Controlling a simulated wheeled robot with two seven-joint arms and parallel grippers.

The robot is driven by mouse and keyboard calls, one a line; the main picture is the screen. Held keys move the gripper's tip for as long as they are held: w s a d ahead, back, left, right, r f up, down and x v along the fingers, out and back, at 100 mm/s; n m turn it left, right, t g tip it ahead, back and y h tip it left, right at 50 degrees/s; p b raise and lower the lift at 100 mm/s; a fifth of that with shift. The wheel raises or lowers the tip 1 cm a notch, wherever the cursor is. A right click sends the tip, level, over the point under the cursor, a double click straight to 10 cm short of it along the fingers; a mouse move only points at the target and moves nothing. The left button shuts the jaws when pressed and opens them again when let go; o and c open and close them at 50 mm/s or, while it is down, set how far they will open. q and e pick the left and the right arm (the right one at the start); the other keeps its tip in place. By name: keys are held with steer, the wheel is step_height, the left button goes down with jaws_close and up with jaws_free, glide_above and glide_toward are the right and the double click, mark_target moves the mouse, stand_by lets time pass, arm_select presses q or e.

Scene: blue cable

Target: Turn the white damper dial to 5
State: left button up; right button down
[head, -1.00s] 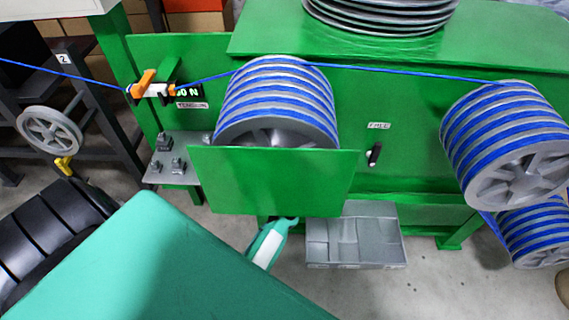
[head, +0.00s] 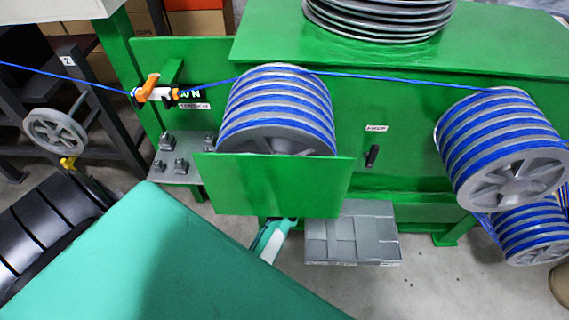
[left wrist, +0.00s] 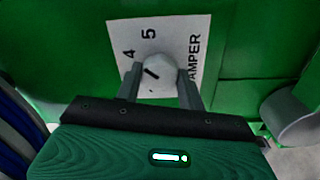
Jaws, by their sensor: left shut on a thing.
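The white damper dial (left wrist: 159,68) shows in the left wrist view, on a white label plate (left wrist: 185,35) with the numbers 4 and 5 and the word "AMPER" readable. A short dark mark on the dial slants toward the upper left, nearer the 4 side than the 5. My left gripper (left wrist: 160,80) has one finger on each side of the dial and is shut on it. In the head view the dial and my left gripper are hidden; a teal and white part of my arm shows below the green panel (head: 275,185). My right gripper is in neither view.
A blue cable (head: 390,78) runs over the large grey drum (head: 277,105) to another drum (head: 500,150) at the right. An orange and white tension device (head: 155,92) sits at the left.

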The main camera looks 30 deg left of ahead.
arm_select(q)
steer(key=shift+m, duration=0.5)
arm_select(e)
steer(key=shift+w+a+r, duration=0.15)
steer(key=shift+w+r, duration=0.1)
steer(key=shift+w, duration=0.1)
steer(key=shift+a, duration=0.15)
arm_select(q)
steer(key=shift+d, duration=0.1)
steer(key=o, duration=1)
steer(key=shift+c, duration=0.2)
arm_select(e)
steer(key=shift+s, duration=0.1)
